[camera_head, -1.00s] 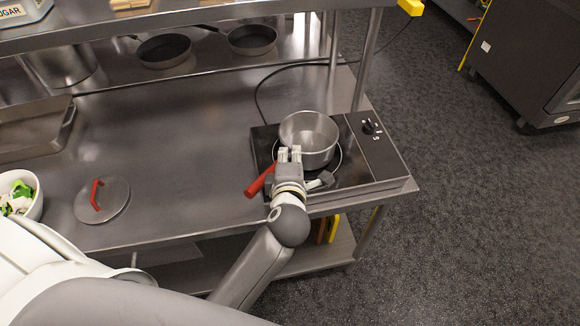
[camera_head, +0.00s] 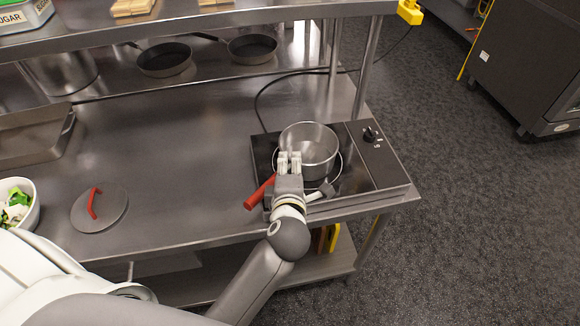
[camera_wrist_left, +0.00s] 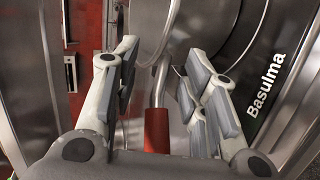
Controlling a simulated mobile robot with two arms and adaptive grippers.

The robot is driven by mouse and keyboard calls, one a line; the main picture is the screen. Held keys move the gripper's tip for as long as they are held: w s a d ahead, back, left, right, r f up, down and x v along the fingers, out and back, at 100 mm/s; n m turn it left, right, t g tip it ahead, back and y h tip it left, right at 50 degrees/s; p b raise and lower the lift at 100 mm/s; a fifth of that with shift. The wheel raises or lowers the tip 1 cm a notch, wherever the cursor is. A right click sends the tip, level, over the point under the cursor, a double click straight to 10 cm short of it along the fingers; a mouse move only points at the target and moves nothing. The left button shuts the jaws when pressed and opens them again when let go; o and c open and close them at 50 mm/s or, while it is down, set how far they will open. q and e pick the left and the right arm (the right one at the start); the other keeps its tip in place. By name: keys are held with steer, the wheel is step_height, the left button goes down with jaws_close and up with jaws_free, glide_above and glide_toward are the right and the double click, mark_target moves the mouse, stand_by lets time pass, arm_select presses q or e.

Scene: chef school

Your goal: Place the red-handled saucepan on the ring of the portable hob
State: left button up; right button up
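The steel saucepan (camera_head: 309,146) sits over the ring (camera_head: 341,165) of the black portable hob (camera_head: 375,165); the ring's edge shows at its right and front. I cannot tell if it is exactly centred. Its red handle (camera_head: 260,192) points to the front left, partly hidden by my left gripper (camera_head: 289,160). In the left wrist view, the red handle (camera_wrist_left: 157,130) and its metal stem lie between the spread fingers of my left gripper (camera_wrist_left: 160,75), with gaps on both sides. My right gripper is not in view.
A lid with a red grip (camera_head: 99,207) lies on the steel counter (camera_head: 190,150), left of the hob. A bowl of vegetables (camera_head: 17,203) and a tray (camera_head: 35,140) stand further left. Two pans (camera_head: 165,58) sit at the back under the shelf. The counter's middle is clear.

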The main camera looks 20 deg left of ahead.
arm_select(q)
steer(key=p+v, duration=0.4)
steer(key=v, duration=0.7)
steer(key=shift+s, duration=0.3)
steer(key=shift+d+r, duration=0.1)
